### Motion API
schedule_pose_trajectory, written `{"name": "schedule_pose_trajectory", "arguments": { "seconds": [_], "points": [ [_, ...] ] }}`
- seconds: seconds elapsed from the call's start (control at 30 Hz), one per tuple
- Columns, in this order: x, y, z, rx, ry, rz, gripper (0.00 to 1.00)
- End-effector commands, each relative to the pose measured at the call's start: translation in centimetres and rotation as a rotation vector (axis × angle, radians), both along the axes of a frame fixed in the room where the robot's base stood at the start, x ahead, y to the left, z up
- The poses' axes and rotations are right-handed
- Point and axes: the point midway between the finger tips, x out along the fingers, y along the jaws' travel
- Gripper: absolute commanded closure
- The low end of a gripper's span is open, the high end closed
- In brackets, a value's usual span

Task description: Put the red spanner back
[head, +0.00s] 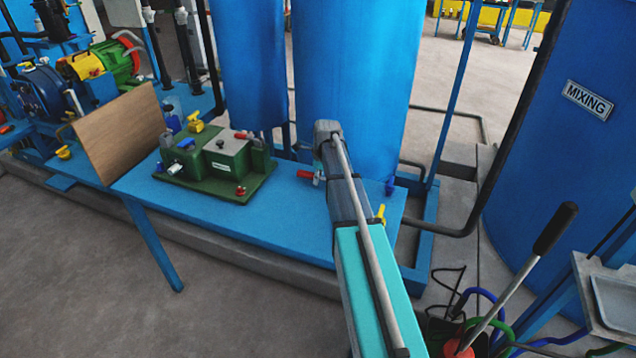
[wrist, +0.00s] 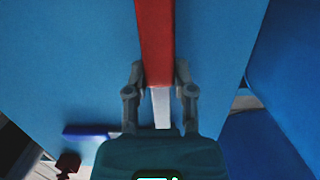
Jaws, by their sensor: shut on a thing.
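The red spanner (wrist: 155,40) shows in the wrist view as a long red bar running from the top edge down between my fingers. My gripper (wrist: 158,78) is shut on it, one finger on each side. A pale strip (wrist: 161,108) shows below the red part, between the fingers. The spanner's far end is out of the picture. In the head view my arm hides the gripper, and I cannot make out the spanner there with certainty. A small red item (head: 304,174) shows just left of my arm.
A blue bench (head: 250,222) carries a green machine (head: 212,165) and a brown board (head: 118,133). Tall blue tanks (head: 355,70) stand behind my arm. A blue tank marked MIXING (head: 560,150) stands at right. A black-handled lever (head: 520,275) rises at lower right.

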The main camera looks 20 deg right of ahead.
Motion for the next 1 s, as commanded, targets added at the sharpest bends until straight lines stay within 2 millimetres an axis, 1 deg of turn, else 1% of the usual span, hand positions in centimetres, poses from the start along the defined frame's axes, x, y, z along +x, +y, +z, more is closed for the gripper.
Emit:
{"name": "schedule_pose_trajectory", "arguments": {
  "seconds": [0.03, 0.4, 1.0],
  "points": [
    [0.0, 0.0, -0.4, 0.000, 0.000, 0.000, 1.00],
    [0.0, 0.0, -0.3, 0.000, 0.000, 0.000, 1.00],
    [0.0, 0.0, -1.6, 0.000, 0.000, 0.000, 1.00]
  ]
}}
